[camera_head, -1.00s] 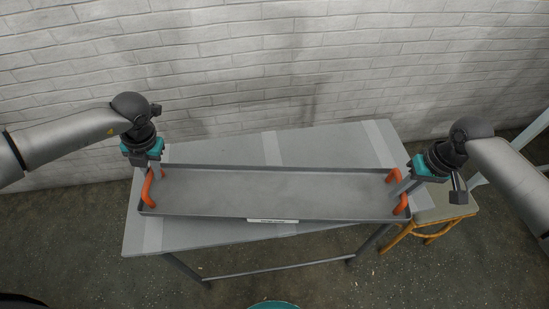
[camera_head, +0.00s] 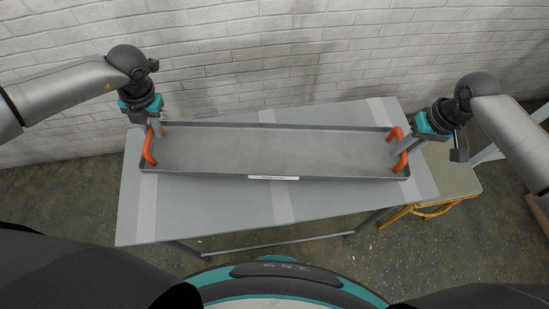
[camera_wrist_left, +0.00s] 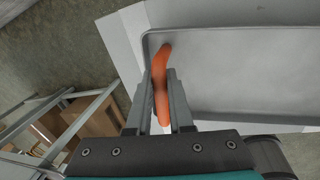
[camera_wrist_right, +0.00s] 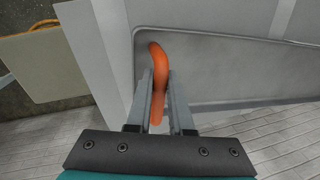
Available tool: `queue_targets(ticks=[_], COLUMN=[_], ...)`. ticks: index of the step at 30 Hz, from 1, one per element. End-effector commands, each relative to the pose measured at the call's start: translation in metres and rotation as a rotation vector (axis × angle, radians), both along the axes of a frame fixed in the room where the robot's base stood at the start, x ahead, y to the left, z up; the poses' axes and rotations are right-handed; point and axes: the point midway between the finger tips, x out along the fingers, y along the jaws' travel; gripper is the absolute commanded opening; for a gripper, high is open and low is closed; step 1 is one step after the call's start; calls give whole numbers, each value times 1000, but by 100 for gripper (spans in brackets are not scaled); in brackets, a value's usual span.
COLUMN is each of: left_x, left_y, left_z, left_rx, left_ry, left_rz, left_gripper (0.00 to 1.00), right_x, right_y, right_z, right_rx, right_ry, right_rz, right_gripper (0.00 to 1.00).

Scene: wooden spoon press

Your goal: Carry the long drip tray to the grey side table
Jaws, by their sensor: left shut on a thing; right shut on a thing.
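The long drip tray (camera_head: 270,150) is a shallow grey tray with an orange handle at each end and a white label on its front wall. It lies over the grey side table (camera_head: 215,215), roughly level; I cannot tell whether it touches the top. My left gripper (camera_head: 155,130) is shut on the left orange handle (camera_wrist_left: 160,85), at the tray's left end. My right gripper (camera_head: 399,146) is shut on the right orange handle (camera_wrist_right: 158,65), at the other end. The fingers hide part of each handle.
A white brick wall (camera_head: 270,50) stands close behind the table. A wooden chair (camera_head: 450,185) with a pale seat is near the table's right end. In the left wrist view, a rack with brown boxes (camera_wrist_left: 95,120) stands beside the table. Bare tabletop shows in front of the tray.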

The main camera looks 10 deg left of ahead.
Motion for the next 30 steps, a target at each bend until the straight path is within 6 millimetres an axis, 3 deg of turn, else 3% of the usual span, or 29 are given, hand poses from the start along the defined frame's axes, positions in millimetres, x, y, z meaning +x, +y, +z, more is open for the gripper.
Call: queue_targets(ticks=[30], left_x=[1], left_y=[1], left_z=[-33], left_rx=[3], left_ry=[-3], left_rz=[1], left_gripper=[0], right_x=[1], right_y=[-1], right_z=[-34], right_rx=[-2], right_ry=[-3], right_rz=[-2], right_gripper=[0])
